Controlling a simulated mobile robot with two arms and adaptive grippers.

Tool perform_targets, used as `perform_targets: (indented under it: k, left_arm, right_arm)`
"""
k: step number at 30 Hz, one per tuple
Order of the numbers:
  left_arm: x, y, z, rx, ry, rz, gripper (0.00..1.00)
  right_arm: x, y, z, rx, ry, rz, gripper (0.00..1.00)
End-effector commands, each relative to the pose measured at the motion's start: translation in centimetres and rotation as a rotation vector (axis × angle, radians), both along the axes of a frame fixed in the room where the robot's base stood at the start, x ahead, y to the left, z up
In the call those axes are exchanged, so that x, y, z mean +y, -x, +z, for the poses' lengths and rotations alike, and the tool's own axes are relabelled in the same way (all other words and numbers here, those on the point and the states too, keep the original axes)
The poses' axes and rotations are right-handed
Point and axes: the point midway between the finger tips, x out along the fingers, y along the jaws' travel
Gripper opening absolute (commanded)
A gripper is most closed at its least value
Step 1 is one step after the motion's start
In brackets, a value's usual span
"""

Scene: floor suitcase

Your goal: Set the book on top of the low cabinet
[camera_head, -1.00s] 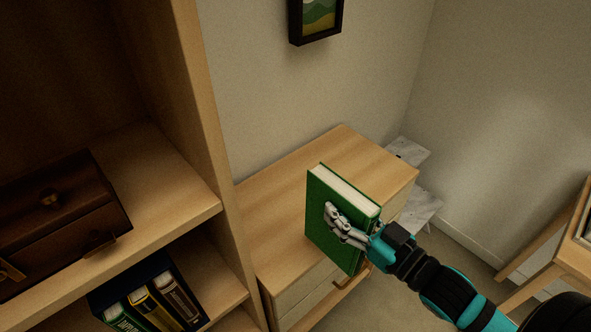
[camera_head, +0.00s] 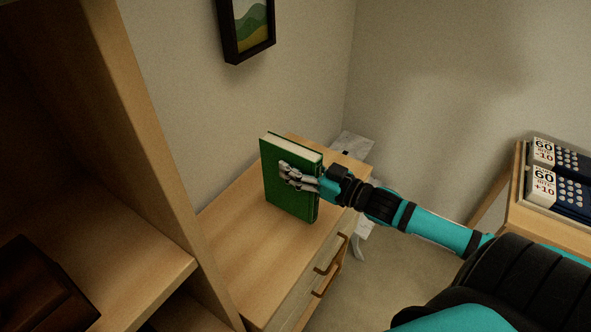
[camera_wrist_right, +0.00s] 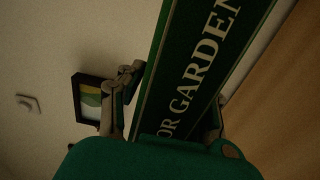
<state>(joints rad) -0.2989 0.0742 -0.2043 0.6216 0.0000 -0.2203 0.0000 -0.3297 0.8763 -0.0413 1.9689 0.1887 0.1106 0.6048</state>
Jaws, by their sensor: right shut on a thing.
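The green book (camera_head: 279,187) stands upright over the low cabinet (camera_head: 240,238), its pale page edges facing up. My right gripper (camera_head: 300,178) is shut on the book, with fingers across its front cover. In the right wrist view the book's spine (camera_wrist_right: 197,75) with white lettering lies between the fingers of my right gripper (camera_wrist_right: 170,105). Whether the book's lower edge touches the cabinet top is hard to tell. My left gripper is not in view.
A wooden shelf unit (camera_head: 168,190) stands at the left, with a dark wooden box (camera_head: 38,285) on it. A framed picture (camera_head: 248,28) hangs on the wall behind. Boxes marked 60 (camera_head: 545,185) lie on a stand at the right. The cabinet top in front of the book is clear.

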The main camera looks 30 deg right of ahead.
Motion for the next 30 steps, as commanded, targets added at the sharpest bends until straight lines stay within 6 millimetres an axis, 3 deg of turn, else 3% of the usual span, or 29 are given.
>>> perform_targets:
  k: [5, 15, 27, 28, 30]
  left_arm:
    - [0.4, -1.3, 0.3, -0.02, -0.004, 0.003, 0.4]
    - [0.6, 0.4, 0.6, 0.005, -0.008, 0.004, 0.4]
    - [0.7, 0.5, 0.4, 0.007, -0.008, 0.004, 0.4]
    - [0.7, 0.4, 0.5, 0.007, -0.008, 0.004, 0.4]
    - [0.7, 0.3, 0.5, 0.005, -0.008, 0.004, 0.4]
  right_arm:
    - [-1.1, -1.3, 0.2, -0.008, -0.001, 0.003, 0.0]
    - [-1.2, -1.4, -3.1, -0.006, -0.002, 0.002, 0.0]
    - [-1.1, -1.4, -3.7, -0.006, -0.002, 0.003, 0.0]
    - [-1.1, -1.3, -3.9, 0.001, -0.001, 0.001, 0.38]
    - [-1.1, -1.3, -3.9, 0.001, -0.001, 0.001, 0.47]
